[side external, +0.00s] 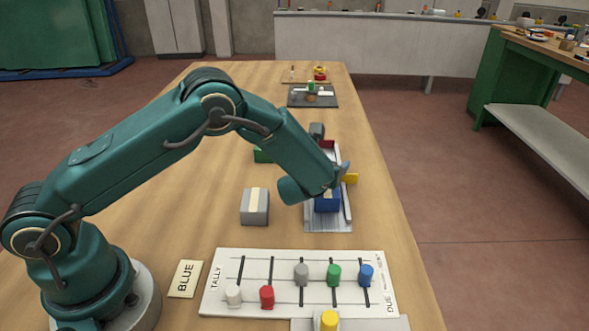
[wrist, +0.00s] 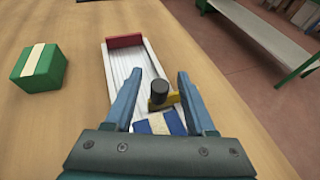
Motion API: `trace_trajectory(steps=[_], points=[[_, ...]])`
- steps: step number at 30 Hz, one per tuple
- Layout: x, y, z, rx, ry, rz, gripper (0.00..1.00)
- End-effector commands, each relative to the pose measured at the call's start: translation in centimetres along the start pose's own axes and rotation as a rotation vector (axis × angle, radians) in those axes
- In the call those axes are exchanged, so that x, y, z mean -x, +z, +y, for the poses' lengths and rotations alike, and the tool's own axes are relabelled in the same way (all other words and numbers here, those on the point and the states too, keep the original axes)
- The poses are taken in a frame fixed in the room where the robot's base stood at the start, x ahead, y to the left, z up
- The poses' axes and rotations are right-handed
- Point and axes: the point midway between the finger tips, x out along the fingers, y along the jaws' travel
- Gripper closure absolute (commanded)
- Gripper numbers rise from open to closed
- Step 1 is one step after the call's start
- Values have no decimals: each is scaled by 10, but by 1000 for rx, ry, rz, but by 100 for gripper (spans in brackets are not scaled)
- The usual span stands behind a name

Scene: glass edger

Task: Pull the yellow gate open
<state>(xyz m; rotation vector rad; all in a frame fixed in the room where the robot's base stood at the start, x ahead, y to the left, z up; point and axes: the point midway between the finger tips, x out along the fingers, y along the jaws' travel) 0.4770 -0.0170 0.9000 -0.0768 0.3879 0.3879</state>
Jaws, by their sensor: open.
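The yellow gate (wrist: 172,99) lies across the pale ribbed channel (wrist: 151,67) and carries a dark upright knob (wrist: 158,89). In the side view the gate's yellow end (side external: 350,178) sticks out past the channel's right wall. A blue box with a white strip (wrist: 160,124) is in the channel on the near side of the gate; it also shows in the side view (side external: 327,203). My gripper (wrist: 157,78) is open, with a finger on either side of the knob in the wrist view. I cannot tell whether the fingers are at the knob's height. My wrist hides part of the gate in the side view.
A red block (wrist: 124,41) closes the channel's far end. A green box (wrist: 38,66) and a grey box (side external: 255,206) stand left of the channel. A tally board with coloured pegs (side external: 216,299) and a BLUE card (side external: 186,279) lie in front. Table right of the channel is clear.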

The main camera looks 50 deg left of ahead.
Motion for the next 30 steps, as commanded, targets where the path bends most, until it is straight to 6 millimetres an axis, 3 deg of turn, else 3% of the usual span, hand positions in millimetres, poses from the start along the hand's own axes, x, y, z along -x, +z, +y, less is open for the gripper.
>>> trace_trajectory(steps=[5,6,10,11,30], points=[[0,0,0,0,0,0,45],[0,0,0,0,0,0,48],[0,0,0,0,0,0,98],[0,0,0,0,0,0,100],[0,0,-1,0,-2,-1,100]])
